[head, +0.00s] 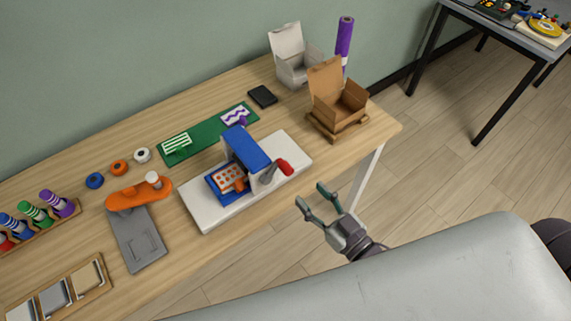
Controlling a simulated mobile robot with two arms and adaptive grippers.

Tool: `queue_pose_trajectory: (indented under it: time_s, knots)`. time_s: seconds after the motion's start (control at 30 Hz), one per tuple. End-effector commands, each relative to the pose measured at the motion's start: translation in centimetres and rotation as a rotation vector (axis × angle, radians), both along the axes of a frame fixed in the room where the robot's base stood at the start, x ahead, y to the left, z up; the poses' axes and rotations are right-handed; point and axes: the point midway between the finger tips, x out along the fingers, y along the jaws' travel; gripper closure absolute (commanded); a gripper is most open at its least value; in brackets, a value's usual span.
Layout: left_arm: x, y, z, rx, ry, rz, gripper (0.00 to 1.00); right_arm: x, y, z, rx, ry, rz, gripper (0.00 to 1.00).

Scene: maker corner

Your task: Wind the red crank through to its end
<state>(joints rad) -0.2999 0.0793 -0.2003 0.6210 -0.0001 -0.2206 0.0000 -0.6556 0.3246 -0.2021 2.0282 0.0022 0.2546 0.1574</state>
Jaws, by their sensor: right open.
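The red crank (284,167) is a red knob on a grey arm at the right side of a blue and white machine (246,148). The machine stands on a white base board (207,212) on the wooden table. An orange and white piece (230,178) sits in the blue tray at the machine's front. My right gripper (312,197) is open and empty, past the table's front edge, to the lower right of the crank and apart from it. My left gripper is not in view.
An orange and grey press (137,236) stands left of the machine. A green mat (205,134) lies behind it. An open cardboard box (340,104) and a white box (296,62) stand at the back right. Floor (434,168) is clear right of the table.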

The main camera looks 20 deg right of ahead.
Motion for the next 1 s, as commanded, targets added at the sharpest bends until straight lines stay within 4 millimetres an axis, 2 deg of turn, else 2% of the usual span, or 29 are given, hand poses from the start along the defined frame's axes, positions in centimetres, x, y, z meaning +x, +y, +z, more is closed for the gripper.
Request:
queue_pose_trajectory:
  time_s: [0.1,0.3,0.5,0.63,0.93,1.0]
  knots:
    - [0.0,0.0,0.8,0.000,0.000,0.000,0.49,2.7,1.0,0.4,0.000,-0.004,0.000,0.48]
    - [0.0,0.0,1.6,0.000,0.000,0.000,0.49,6.5,2.4,0.3,-0.001,-0.003,-0.001,0.48]
    - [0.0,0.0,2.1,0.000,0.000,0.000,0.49,9.0,3.4,0.1,-0.004,-0.001,0.000,0.48]
    - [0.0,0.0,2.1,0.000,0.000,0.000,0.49,9.7,3.7,0.0,-0.004,0.000,0.000,0.48]
    - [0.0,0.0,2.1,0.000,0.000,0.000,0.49,9.8,3.7,0.0,-0.004,0.000,0.000,0.48]
    - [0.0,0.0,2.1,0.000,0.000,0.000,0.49,9.8,3.7,0.0,-0.004,0.000,0.000,0.60]
